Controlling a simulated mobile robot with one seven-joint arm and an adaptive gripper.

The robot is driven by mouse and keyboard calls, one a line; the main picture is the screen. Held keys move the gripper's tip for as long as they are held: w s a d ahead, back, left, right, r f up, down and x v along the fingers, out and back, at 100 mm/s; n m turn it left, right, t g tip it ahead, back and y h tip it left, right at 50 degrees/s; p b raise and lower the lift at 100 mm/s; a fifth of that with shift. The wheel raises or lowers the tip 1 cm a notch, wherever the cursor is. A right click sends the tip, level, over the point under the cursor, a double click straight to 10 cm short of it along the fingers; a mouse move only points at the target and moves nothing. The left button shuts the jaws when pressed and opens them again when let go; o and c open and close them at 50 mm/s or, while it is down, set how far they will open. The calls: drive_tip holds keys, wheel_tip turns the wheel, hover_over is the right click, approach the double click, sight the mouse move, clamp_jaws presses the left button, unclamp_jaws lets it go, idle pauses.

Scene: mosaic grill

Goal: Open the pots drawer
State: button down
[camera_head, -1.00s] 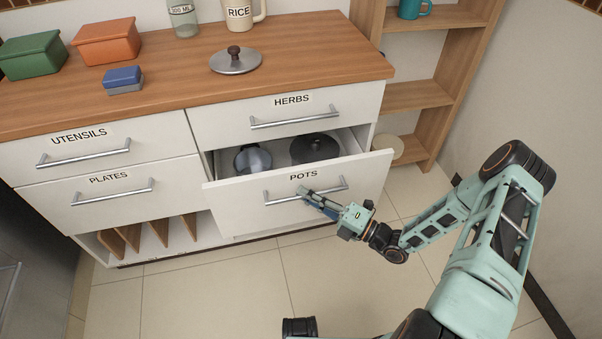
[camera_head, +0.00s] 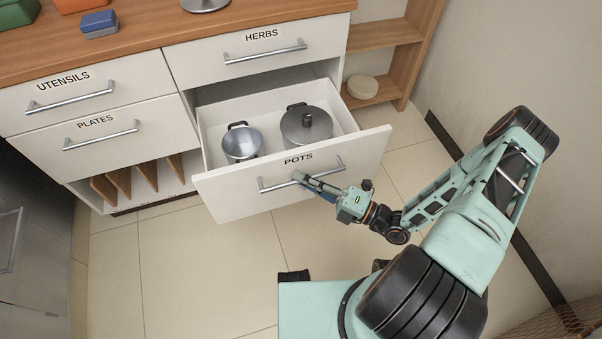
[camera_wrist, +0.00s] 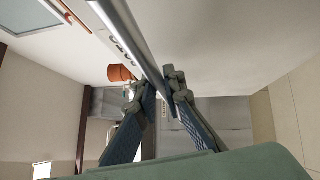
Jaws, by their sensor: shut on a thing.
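The pots drawer (camera_head: 235,195), white with the label POTS, is pulled well out of the counter below the herbs drawer. My gripper (camera_head: 301,178) is shut on the middle of the drawer's metal bar handle (camera_head: 330,169). In the wrist view, the handle (camera_wrist: 128,38) runs diagonally between the fingers (camera_wrist: 155,95) of my gripper.
The herbs drawer (camera_head: 215,57), utensils drawer (camera_head: 60,105) and plates drawer (camera_head: 150,142) are shut. Boards (camera_head: 147,172) stand in the open slot at lower left. A wooden shelf (camera_head: 385,35) and wall are on the right. The tiled floor (camera_head: 180,270) in front is clear at left.

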drive_tip(key=shift+s+d, duration=0.1)
idle(0.3)
drive_tip(key=c, duration=2)
unclamp_jaws()
drive_tip(key=shift+r, duration=0.1)
